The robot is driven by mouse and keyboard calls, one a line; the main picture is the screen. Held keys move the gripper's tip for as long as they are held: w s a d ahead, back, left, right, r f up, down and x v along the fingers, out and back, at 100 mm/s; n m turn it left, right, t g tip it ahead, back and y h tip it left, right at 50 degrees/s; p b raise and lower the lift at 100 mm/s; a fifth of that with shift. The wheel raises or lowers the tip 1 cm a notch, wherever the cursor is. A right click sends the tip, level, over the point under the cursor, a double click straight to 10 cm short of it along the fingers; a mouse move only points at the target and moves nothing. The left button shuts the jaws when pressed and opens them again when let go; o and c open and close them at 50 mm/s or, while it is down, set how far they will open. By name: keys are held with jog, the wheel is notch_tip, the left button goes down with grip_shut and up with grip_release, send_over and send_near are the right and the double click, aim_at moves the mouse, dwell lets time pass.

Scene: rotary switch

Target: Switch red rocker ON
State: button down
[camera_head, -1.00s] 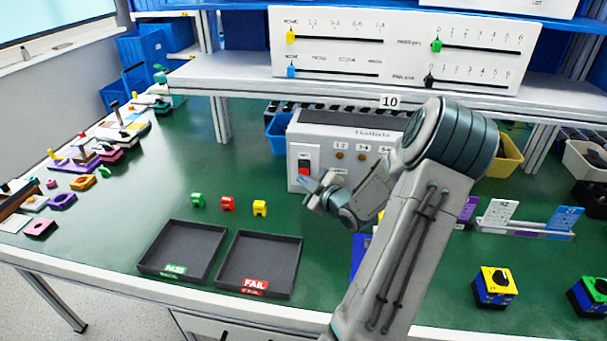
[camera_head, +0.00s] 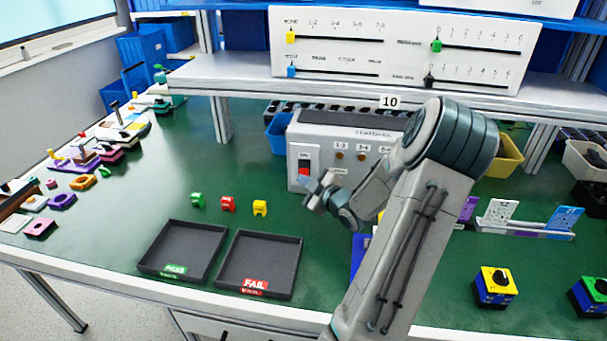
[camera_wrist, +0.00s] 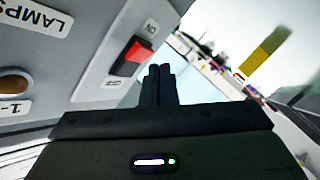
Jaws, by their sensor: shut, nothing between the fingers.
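The red rocker (camera_head: 304,168) sits in a black frame on a white plate at the left end of the grey panel box's (camera_head: 340,146) front. In the wrist view the rocker (camera_wrist: 132,56) shows red and black, up and left of the fingertips. My gripper (camera_head: 309,184) is in front of the panel, just below and beside the rocker. In the wrist view its dark fingers (camera_wrist: 160,72) are together with nothing between them. I see a gap between fingers and rocker in the wrist picture; whether they touch the panel I cannot tell.
A white slider panel (camera_head: 400,45) stands on the shelf above the box. A blue bin (camera_head: 279,133) is left of the box and a yellow bin (camera_head: 507,155) right. Black PASS (camera_head: 183,249) and FAIL (camera_head: 259,264) trays lie in front.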

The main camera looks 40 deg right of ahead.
jog(key=shift+w+d, duration=0.1)
jog(key=shift+w+d+f, duration=0.1)
jog(key=shift+w+d, duration=0.05)
jog(key=shift+d, duration=0.05)
jog(key=shift+w+d+b, duration=0.25)
jog(key=shift+b, duration=0.05)
dwell(0.7)
jog(key=shift+s+a, duration=0.1)
jog(key=shift+s+a, duration=0.45)
dwell(0.4)
jog(key=s+a, duration=0.1)
jog(key=a, duration=0.1)
jog(key=s+a+r, duration=0.1)
jog(key=s, duration=0.1)
jog(key=shift+s+a+b, duration=0.1)
jog(key=shift+a+b, duration=0.2)
jog(key=shift+a, duration=0.1)
dwell(0.4)
